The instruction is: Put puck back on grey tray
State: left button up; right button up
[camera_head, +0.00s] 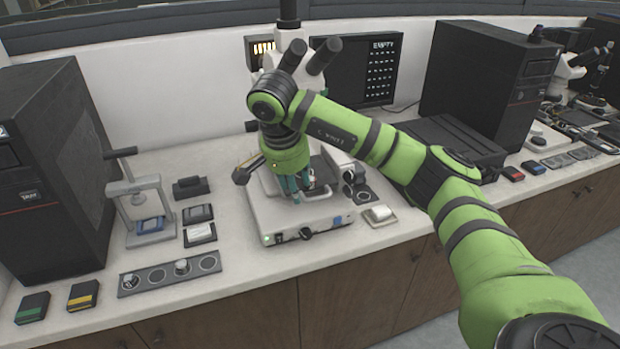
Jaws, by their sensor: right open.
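The grey tray (144,286) is a long strip with round slots near the front edge of the counter, left of centre. A small metal puck (182,267) stands in one of its slots, and another small metal piece (130,281) is at its left end. My right gripper (298,194) is open and points down over the stage of the white microscope (298,222). The gripper and wrist hide most of the stage, so I cannot tell whether a puck lies between the fingers. My left gripper is not in view.
A small hand press (138,190) stands left of the microscope, with small trays (199,235) beside it. Yellow (83,295) and green (33,307) boxes lie front left. A black cabinet (45,170) stands at the left. Bare counter lies between tray and microscope.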

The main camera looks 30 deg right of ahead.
aim_at(311, 178)
jog(key=w+d, duration=0.1)
jog(key=d+p, duration=0.1)
jog(key=d, duration=0.1)
jog(key=shift+w+r, duration=0.15)
jog(key=shift+w, duration=0.2)
jog(key=shift+w+d+r+p, duration=0.1)
jog(key=shift+w+d+p, duration=0.25)
jog(key=shift+d+p, duration=0.15)
jog(key=shift+w+d+r+p, duration=0.1)
jog(key=shift+w+d+p, duration=0.25)
jog(key=shift+d, duration=0.25)
jog(key=x, duration=0.2)
jog(key=shift+w+d+f, duration=0.1)
jog(key=shift+d+f, duration=0.15)
jog(key=shift+f, duration=0.1)
jog(key=shift+w+f, duration=0.1)
jog(key=shift+f, duration=0.4)
jog(key=c, duration=0.8)
jog(key=shift+r, duration=0.1)
